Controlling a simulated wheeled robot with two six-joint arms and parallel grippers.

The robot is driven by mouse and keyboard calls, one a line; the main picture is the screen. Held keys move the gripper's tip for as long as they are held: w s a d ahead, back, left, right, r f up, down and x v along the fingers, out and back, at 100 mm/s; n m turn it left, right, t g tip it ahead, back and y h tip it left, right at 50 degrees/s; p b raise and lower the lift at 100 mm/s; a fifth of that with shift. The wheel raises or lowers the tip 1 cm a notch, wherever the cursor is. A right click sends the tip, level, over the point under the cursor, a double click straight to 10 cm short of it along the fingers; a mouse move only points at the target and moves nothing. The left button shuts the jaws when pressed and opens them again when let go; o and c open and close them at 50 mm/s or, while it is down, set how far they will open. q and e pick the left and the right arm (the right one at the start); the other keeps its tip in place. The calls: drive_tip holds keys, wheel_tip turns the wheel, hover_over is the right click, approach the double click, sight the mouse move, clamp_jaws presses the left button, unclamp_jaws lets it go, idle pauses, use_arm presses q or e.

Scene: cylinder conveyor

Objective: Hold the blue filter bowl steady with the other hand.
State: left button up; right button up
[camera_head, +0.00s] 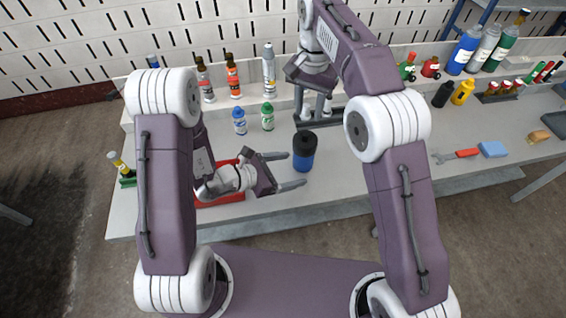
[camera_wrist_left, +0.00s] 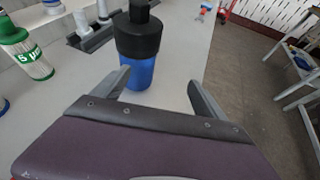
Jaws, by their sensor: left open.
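The blue filter bowl (camera_head: 302,163) stands upright on the grey bench with a black top on it. It also shows in the left wrist view (camera_wrist_left: 137,73), just beyond the fingertips. My left gripper (camera_head: 293,170) is open and level. Its two fingers point at the bowl, one on each side of its line, and nothing is between them. My right gripper (camera_head: 313,88) hangs above the back of the bench, behind the bowl. Its fingers are small and partly merge with the things below, so its opening is unclear.
A dark rack (camera_head: 318,121) with white cylinders stands behind the bowl. Small blue (camera_head: 239,120) and green (camera_head: 267,116) bottles stand to the left. A red tray (camera_head: 222,199) lies partly under my left arm.

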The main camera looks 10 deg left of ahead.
sight(297, 159)
use_arm(q)
drive_tip(key=w+a+n+t, duration=0.1)
drive_tip(key=w+a+f+n+t+y, duration=0.1)
drive_tip(key=shift+w+n, duration=0.1)
drive_tip(key=shift+n, duration=0.2)
drive_tip(key=x, duration=0.9)
